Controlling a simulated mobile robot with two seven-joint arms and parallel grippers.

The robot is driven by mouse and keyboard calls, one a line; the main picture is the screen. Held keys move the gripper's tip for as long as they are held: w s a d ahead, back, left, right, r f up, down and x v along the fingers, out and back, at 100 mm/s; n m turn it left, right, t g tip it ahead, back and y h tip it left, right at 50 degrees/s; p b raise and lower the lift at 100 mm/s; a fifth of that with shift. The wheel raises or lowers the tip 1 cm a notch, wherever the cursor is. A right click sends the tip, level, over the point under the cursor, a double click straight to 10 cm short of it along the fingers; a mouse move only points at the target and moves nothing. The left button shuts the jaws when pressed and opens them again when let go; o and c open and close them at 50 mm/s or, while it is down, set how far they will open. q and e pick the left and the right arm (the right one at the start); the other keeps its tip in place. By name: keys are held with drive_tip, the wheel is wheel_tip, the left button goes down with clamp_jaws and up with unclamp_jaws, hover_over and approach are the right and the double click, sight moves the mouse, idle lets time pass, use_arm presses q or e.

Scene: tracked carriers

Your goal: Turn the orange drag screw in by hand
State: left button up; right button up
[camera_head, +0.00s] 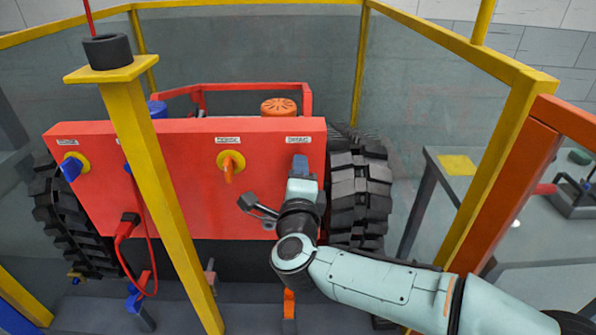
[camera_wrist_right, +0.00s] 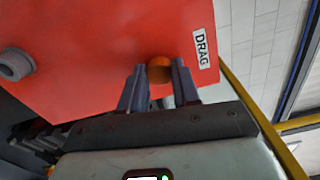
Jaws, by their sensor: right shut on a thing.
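The orange drag screw (camera_wrist_right: 159,69) shows in the right wrist view as a small round knob on the red panel, beside a white label (camera_wrist_right: 202,47) reading DRAG. The two fingers of my right gripper (camera_wrist_right: 158,82) stand on either side of it and are shut on it. In the head view my right gripper (camera_head: 300,165) reaches the upper right of the red panel (camera_head: 185,185), just under a white label (camera_head: 298,140). The screw is hidden there behind the gripper. My left gripper is not in view.
A yellow disc with an orange lever (camera_head: 229,164) and a blue knob (camera_head: 71,169) sit on the panel. A yellow post (camera_head: 153,170) stands before it. Black tracks (camera_head: 358,190) flank the panel. A grey table (camera_head: 452,165) stands right, beyond the yellow frame.

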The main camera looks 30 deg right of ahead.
drive_tip(key=m, duration=0.9)
